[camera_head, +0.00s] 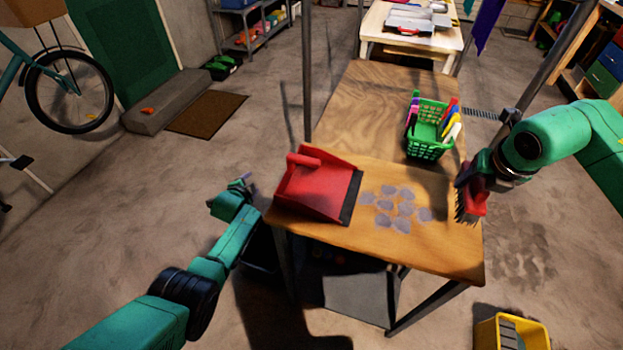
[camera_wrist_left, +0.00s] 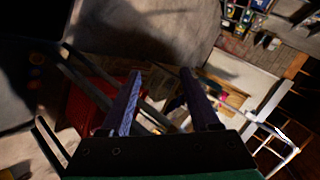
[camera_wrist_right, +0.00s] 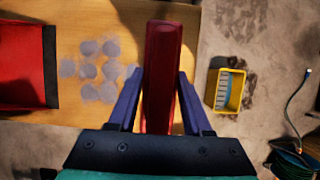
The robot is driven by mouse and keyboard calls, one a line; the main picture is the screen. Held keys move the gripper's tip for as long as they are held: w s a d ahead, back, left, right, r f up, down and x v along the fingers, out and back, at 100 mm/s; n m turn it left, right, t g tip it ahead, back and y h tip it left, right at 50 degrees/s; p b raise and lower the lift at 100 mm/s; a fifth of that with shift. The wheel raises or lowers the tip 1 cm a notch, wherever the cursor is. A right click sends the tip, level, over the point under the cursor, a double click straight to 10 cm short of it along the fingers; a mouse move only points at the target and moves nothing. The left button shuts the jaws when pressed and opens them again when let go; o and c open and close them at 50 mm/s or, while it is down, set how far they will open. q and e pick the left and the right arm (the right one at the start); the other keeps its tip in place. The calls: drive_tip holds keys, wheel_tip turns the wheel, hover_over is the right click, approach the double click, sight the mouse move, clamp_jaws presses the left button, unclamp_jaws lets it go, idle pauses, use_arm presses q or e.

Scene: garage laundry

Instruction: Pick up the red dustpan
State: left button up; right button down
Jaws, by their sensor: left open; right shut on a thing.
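The red dustpan (camera_head: 316,184) lies on the left edge of the wooden table (camera_head: 345,115), its dark lip facing right and its handle at the upper left. In the right wrist view the dustpan (camera_wrist_right: 24,62) shows at the left edge. My left gripper (camera_head: 244,181) is open and empty, beside the table to the left of the dustpan and apart from it. My right gripper (camera_head: 468,182) is shut on a red brush (camera_head: 470,200) with dark bristles at the table's right edge. The brush (camera_wrist_right: 162,75) is between the fingers in the right wrist view.
Grey dust patches (camera_head: 398,208) lie on the table right of the dustpan. A green basket (camera_head: 429,128) with bottles stands farther back on the table. A yellow bucket (camera_head: 512,332) is on the floor at the lower right. The floor left of the table is mostly clear.

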use_arm(q)
drive_tip(key=w+d+r+m+g+h, duration=0.1)
drive_tip(key=w+d+r, duration=0.4)
drive_tip(key=r, duration=0.4)
drive_tip(key=w+d+r+m+g, duration=0.1)
drive_tip(key=w+d+r, duration=0.1)
drive_tip(key=d+r, duration=0.6)
drive_tip(key=s+d+r+m+g, duration=0.1)
drive_tip(key=s+d+r+g, duration=0.1)
drive_tip(key=s+r+g, duration=0.1)
drive_tip(key=s+d+r+m+g+y, duration=0.1)
drive_tip(key=s+d+r+m+g, duration=0.1)
drive_tip(key=s+r, duration=0.3)
drive_tip(key=s+d+r+m+g, duration=0.2)
drive_tip(key=s+r+g, duration=0.1)
drive_tip(key=s, duration=0.4)
drive_tip(key=shift+s+d+r+g+y, duration=0.3)
drive_tip(key=shift+s+r+g+y, duration=0.1)
drive_tip(key=shift+r, duration=0.3)
hover_over(312, 184)
wheel_tip(312, 184, down, 12)
drive_tip(key=shift+s+r, duration=0.1)
clamp_jaws()
